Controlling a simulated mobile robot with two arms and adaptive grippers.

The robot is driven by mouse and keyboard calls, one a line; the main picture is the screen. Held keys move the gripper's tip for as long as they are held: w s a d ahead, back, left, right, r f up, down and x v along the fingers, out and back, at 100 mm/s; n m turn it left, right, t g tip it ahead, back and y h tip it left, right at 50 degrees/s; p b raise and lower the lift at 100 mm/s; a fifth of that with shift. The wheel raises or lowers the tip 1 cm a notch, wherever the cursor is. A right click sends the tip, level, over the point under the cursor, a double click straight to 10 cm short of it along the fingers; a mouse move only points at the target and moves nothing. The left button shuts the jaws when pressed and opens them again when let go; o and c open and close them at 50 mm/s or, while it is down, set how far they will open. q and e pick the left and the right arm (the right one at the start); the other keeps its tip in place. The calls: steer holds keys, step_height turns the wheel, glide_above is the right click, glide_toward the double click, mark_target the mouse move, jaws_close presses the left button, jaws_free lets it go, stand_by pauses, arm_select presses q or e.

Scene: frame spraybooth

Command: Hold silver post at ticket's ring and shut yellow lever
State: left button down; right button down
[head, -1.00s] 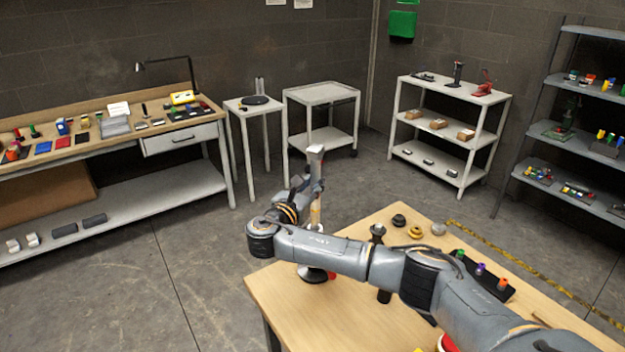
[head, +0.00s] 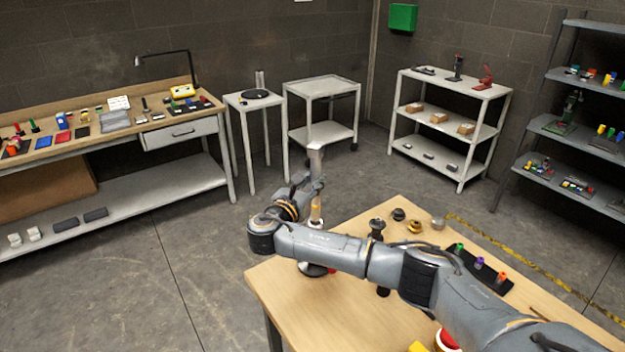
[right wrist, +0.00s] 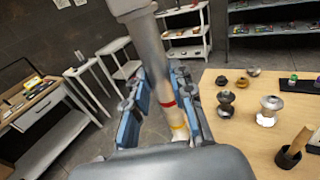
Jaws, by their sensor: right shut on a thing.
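The silver post (right wrist: 150,50) runs down through the right wrist view, with a wider block on top. It has a red ring (right wrist: 167,103) and, below it, a yellow ring (right wrist: 179,127). My right gripper (right wrist: 164,95) is shut on the post, its blue-padded fingers on either side near the red ring. In the head view the post's top (head: 316,160) rises above my right gripper (head: 310,190), and a tan part shows below. A round base (head: 313,270) is partly behind my right arm. I cannot pick out the yellow lever or a ticket. My left gripper is not in view.
The wooden table (head: 290,310) carries dark and brass round pieces, a silver piece (head: 437,223) and a black rack (head: 482,270) with coloured pegs. A yellow piece (head: 416,347) shows at the bottom edge. A workbench and shelves stand away along the walls.

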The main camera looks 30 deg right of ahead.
mark_target(314, 217)
steer(key=shift+r+p, duration=0.1)
steer(key=shift+p, duration=0.4)
stand_by(0.9)
steer(key=shift+f+b, duration=3.1)
steer(key=shift+f, duration=2.95)
steer(key=c, duration=1.1)
jaws_free()
steer(key=shift+o, duration=0.2)
